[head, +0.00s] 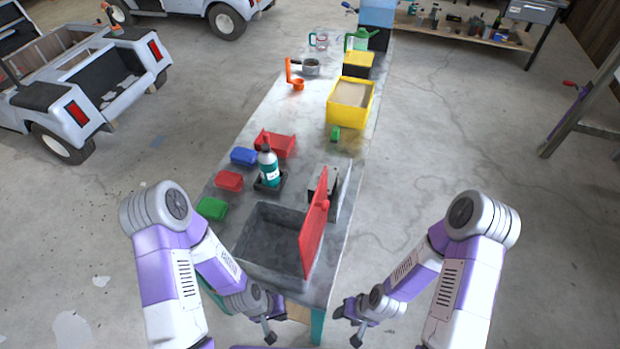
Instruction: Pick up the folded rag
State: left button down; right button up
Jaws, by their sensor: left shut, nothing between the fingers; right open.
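I cannot pick out a folded rag for certain in the head view. Small blue (243,157), red (229,181) and green (211,208) blocky items lie along the left edge of the long grey bench (345,222); I cannot tell if any is cloth. My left gripper (270,337) is shut and empty, low at the near end of the bench. My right gripper (347,326) is open and empty, low and just right of the bench's near end.
A cart (85,85) stands left.

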aim_at(211, 208)
jog(key=k, duration=1.5)
jog(key=u, duration=1.5)
jog(key=i, duration=4.3)
jog(key=z, duration=3)
